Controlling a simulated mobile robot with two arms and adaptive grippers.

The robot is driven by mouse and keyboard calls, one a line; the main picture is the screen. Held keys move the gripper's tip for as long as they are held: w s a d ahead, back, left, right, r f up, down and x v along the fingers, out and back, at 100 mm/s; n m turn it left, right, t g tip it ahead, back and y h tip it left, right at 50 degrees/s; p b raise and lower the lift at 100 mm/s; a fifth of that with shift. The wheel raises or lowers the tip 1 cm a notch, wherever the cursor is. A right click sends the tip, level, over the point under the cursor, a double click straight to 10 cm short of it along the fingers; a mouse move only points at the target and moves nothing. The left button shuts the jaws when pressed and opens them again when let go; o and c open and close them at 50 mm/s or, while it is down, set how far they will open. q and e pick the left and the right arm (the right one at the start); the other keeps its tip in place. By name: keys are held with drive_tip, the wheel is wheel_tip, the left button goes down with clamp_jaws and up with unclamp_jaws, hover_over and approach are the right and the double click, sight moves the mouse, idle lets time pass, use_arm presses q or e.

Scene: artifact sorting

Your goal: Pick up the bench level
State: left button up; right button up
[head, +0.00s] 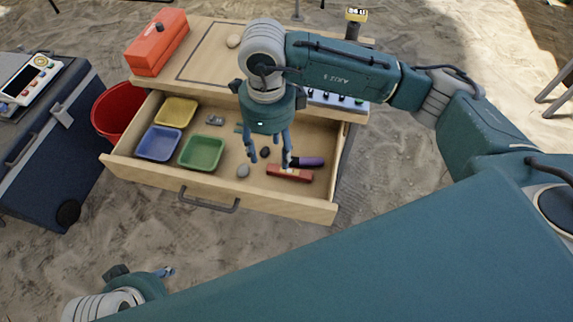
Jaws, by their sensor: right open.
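A red bar-shaped object with a pale mark, which looks like the bench level (290,174), lies in the right front part of the open drawer (215,197). My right gripper (269,158) points down over the drawer with its fingers apart and nothing between them. Its right finger is just above and left of the red bar in the picture; I cannot tell whether they touch. My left gripper (166,271) shows only partly at the bottom left, away from the drawer, and its finger opening is unclear.
The drawer also holds yellow (176,111), blue (158,143) and green (202,152) trays, a purple-handled tool (309,162) beside the red bar, and small stones (243,171). An orange-red box (157,42) stands on the tabletop. A red bucket (112,108) and dark cooler (45,150) stand left.

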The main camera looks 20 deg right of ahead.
sight(276, 171)
wheel_tip(276, 171, down, 4)
drive_tip(key=shift+s+r+b, duration=0.1)
drive_tip(key=shift+s+b, duration=0.05)
drive_tip(key=shift+b, duration=0.15)
drive_tip(key=f, duration=0.3)
drive_tip(key=d+f+b, duration=0.1)
drive_tip(key=f, duration=0.1)
drive_tip(key=shift+w+f, duration=0.15)
drive_tip(key=shift+w, duration=0.1)
drive_tip(key=c, duration=1.3)
